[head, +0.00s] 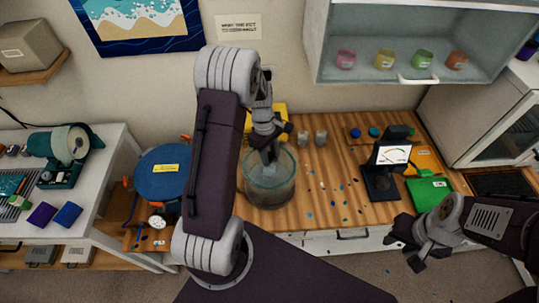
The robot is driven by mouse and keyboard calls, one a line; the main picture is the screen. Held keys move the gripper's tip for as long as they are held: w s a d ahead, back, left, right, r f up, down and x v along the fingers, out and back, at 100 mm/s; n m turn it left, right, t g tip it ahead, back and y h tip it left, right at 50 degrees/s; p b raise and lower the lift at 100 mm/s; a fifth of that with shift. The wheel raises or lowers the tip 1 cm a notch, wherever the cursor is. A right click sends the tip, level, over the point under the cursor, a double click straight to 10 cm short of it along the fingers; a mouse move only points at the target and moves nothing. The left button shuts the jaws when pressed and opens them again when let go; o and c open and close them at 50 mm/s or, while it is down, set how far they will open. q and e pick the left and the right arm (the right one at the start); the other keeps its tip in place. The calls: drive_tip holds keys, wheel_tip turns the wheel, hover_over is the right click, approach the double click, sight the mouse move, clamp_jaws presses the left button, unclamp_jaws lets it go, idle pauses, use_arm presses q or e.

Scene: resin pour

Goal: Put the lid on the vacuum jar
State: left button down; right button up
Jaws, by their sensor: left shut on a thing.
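The clear glass jar (268,197) stands upright on the wooden worktop, left of the middle. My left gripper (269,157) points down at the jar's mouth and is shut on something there. What it holds is mostly hidden by the fingers; it may be a clear lid, but I cannot make out its edge. I cannot tell whether it touches the jar's rim. My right gripper (404,253) is in front of the worktop at lower right, with fingertips apart and nothing between them.
A blue drum (158,182) with a yellow label stands left of the jar, behind my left arm. Small coloured bits (335,199) lie scattered right of the jar. Cups line the wall cabinet (383,75).

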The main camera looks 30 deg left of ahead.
sight(270, 155)
use_arm(q)
drive_tip(key=shift+f, duration=0.45)
drive_tip(key=c, duration=1)
unclamp_jaws()
drive_tip(key=shift+r, duration=0.1)
wheel_tip(270, 155, up, 8)
drive_tip(key=p, duration=0.7)
drive_tip(key=shift+r, duration=0.1)
